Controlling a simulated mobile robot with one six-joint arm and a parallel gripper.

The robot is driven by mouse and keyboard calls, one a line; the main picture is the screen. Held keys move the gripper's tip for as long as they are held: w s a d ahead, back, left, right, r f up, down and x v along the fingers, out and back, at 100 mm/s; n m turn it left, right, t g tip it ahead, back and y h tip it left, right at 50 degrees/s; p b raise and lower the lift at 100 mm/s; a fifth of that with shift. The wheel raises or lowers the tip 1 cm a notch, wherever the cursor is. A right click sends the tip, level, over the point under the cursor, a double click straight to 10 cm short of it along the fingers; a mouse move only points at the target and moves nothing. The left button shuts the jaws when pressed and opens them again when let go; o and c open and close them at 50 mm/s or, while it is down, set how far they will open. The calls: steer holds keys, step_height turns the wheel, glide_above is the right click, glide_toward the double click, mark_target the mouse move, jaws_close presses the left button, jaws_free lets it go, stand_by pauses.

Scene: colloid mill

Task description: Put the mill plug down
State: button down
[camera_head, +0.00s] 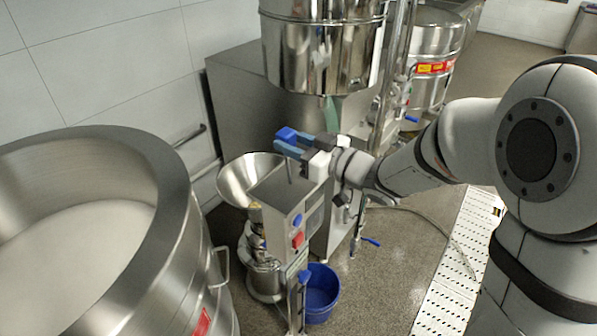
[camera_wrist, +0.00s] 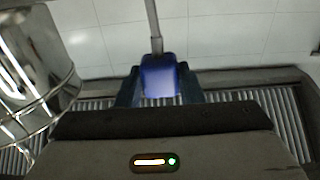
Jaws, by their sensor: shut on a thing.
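The mill plug has a blue block for a head (camera_head: 287,134) and a thin grey rod. My gripper (camera_head: 296,144) is shut on the blue head, holding it up near the middle of the head view. The rod points down, close to the right rim of the mill's steel funnel (camera_head: 235,180); I cannot tell how far the rod is from the funnel. In the wrist view the blue head (camera_wrist: 160,78) sits between the two dark blue fingers, with the rod (camera_wrist: 154,28) running to the top edge.
A control box with red and blue buttons (camera_head: 299,228) stands below my gripper. A large steel vat (camera_head: 178,190) fills the left. A steel tank (camera_head: 322,50) hangs behind. A blue bucket (camera_head: 320,295) is on the floor. Open floor lies to its right.

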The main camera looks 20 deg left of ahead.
mark_target(294, 187)
step_height(294, 187, down, 9)
steer(key=shift+w+f, duration=0.1)
steer(key=shift+w, duration=0.05)
stand_by(0.4)
steer(key=shift+f, duration=0.1)
steer(key=shift+f+b, duration=0.35)
steer(key=shift+b, duration=0.15)
steer(key=shift+f, duration=0.2)
steer(key=c, duration=1)
jaws_free()
steer(key=shift+o, duration=0.2)
steer(key=shift+r, duration=0.15)
